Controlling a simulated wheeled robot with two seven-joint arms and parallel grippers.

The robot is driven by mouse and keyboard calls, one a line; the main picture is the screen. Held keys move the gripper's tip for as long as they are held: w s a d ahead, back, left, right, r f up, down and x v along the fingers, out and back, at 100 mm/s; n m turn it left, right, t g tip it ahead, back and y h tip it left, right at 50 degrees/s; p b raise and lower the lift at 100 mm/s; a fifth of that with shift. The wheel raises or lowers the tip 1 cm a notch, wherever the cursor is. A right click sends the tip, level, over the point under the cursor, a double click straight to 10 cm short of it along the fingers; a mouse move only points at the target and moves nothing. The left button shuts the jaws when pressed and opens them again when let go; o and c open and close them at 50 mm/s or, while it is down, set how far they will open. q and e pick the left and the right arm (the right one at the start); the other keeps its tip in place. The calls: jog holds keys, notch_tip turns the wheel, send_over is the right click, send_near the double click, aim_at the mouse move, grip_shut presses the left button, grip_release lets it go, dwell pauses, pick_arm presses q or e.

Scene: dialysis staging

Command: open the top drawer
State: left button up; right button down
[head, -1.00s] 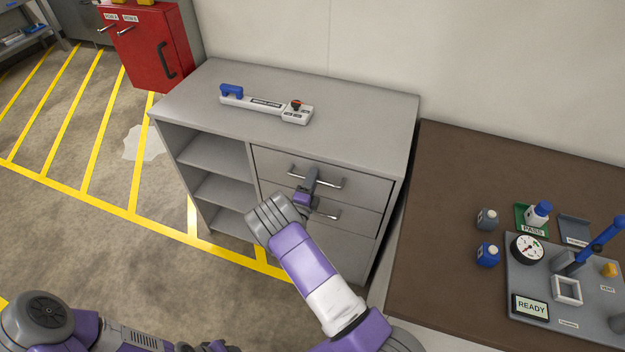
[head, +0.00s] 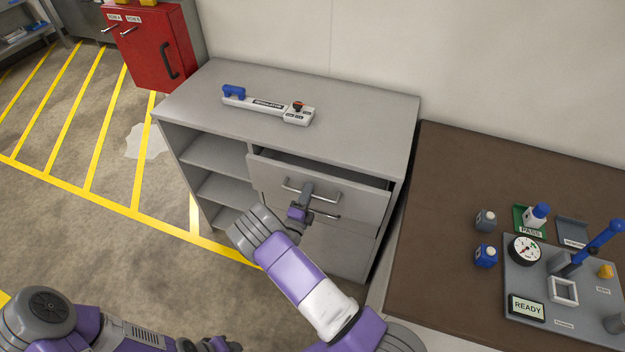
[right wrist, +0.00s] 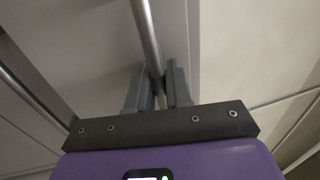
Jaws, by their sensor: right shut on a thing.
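The top drawer (head: 340,197) of the grey cabinet is pulled partly out, with a dark gap showing above its front. My right gripper (head: 306,188) is shut on the drawer's bar handle (head: 328,196). In the right wrist view the handle (right wrist: 146,35) runs between the two fingers of the gripper (right wrist: 158,88). The lower drawer (head: 335,240) looks closed and is partly hidden by my right arm.
Open shelves (head: 215,157) are at the cabinet's left. A brown table (head: 440,190) with bottles and a gauge panel stands close at the right. The floor in front is clear.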

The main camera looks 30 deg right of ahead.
pick_arm(q)
notch_tip(320, 180, up, 3)
jog(key=p, duration=0.2)
jog(key=shift+p, duration=0.3)
pick_arm(e)
jog(key=r+v, duration=0.3)
jog(key=v, duration=1.5)
jog(key=shift+s+a+r, duration=0.15)
jog(key=shift+a, duration=0.15)
jog(key=c, duration=1.2)
grip_release()
jog(key=shift+o, duration=0.2)
